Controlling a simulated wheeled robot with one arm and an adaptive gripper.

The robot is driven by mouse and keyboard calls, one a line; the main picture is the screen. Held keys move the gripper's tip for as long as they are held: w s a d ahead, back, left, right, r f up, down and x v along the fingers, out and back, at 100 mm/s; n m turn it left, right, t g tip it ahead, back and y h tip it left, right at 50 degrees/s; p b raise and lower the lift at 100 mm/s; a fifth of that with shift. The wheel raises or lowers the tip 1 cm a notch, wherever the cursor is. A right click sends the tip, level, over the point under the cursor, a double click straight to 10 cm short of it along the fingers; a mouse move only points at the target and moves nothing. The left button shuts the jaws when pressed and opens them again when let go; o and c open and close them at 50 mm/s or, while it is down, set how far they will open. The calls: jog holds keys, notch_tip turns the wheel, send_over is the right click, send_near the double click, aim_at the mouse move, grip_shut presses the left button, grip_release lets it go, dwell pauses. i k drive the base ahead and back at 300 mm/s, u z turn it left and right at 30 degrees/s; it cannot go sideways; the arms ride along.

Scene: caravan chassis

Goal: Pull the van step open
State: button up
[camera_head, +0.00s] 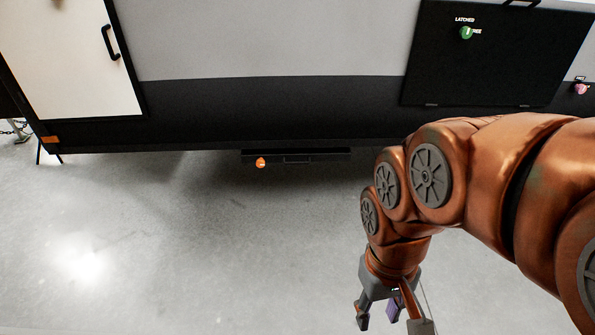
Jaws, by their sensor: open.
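The van step (320,154) is a thin dark slab tucked under the lower edge of the caravan's side, at the middle of the head view. A recessed, handle-like outline shows on its front edge. A small orange knob or tag (261,162) sits at its left part. My gripper (378,318) hangs at the bottom, right of centre, with its fingers apart and pointing down. It is well clear of the step, to its lower right. Nothing shows between the fingers.
The caravan side (270,110) runs across the top. A white door (70,60) with a black handle is at left. A black hatch (490,55) with a green knob labelled "LATCHED" is at right. The grey floor (200,240) before the step is clear.

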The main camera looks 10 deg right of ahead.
aim_at(302, 155)
jog(key=u, duration=0.35)
jog(key=i, duration=1.35)
jog(key=u, duration=0.1)
